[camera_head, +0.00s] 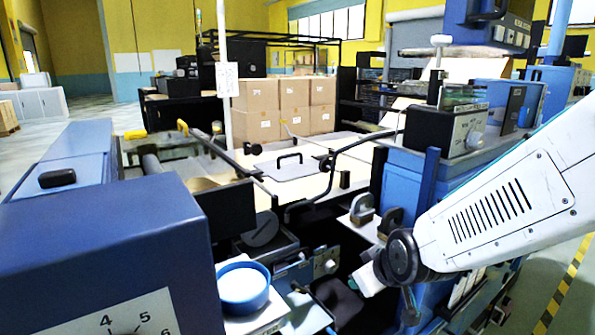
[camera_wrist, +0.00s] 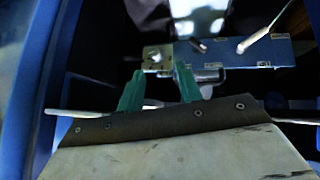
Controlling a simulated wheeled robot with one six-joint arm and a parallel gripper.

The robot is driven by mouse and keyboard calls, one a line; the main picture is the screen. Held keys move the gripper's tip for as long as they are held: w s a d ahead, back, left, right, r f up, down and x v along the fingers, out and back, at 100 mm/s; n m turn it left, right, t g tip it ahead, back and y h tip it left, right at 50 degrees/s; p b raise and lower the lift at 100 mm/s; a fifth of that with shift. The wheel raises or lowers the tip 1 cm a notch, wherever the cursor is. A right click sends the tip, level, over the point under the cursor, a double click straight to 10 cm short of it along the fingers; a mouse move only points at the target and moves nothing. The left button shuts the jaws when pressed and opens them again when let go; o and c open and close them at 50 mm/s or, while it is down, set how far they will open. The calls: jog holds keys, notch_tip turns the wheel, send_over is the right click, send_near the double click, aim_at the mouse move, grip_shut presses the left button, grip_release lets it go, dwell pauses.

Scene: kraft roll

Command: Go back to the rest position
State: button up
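My arm comes in from the right in the head view, its white link ending in a dark wrist joint. My gripper (camera_head: 366,280) points down and left, low among the blue machine parts; its fingers are not clear there. In the wrist view, the two green fingers of my gripper (camera_wrist: 159,72) stand apart with a visible gap. Nothing is seen held between them. Beyond the fingertips is a blue bar (camera_wrist: 235,50) with a metal plate at its left end. I cannot tell whether the fingers touch anything.
A blue machine housing (camera_head: 110,255) fills the lower left. A blue cabinet with a control box (camera_head: 447,130) stands near my arm. Cardboard boxes (camera_head: 288,105) are stacked behind. A white-topped round part (camera_head: 243,285) sits left of my gripper. Open floor (camera_head: 555,265) shows at the right.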

jog(key=s+d+r+m+g, duration=0.2)
jog(key=s+d+r, duration=0.1)
jog(key=s, duration=0.5)
jog(key=s+d+r+m+g+h, duration=0.1)
jog(key=s+d+r, duration=0.3)
jog(key=s, duration=0.4)
jog(key=s+d+r+m+g+h, duration=0.1)
jog(key=s+d+r+m+g, duration=0.2)
jog(key=s, duration=0.5)
jog(key=shift+s+d+r+m+g, duration=0.25)
jog(key=shift+d+r, duration=0.2)
jog(key=shift+d, duration=0.8)
jog(key=shift+o, duration=0.2)
jog(key=shift+w, duration=0.1)
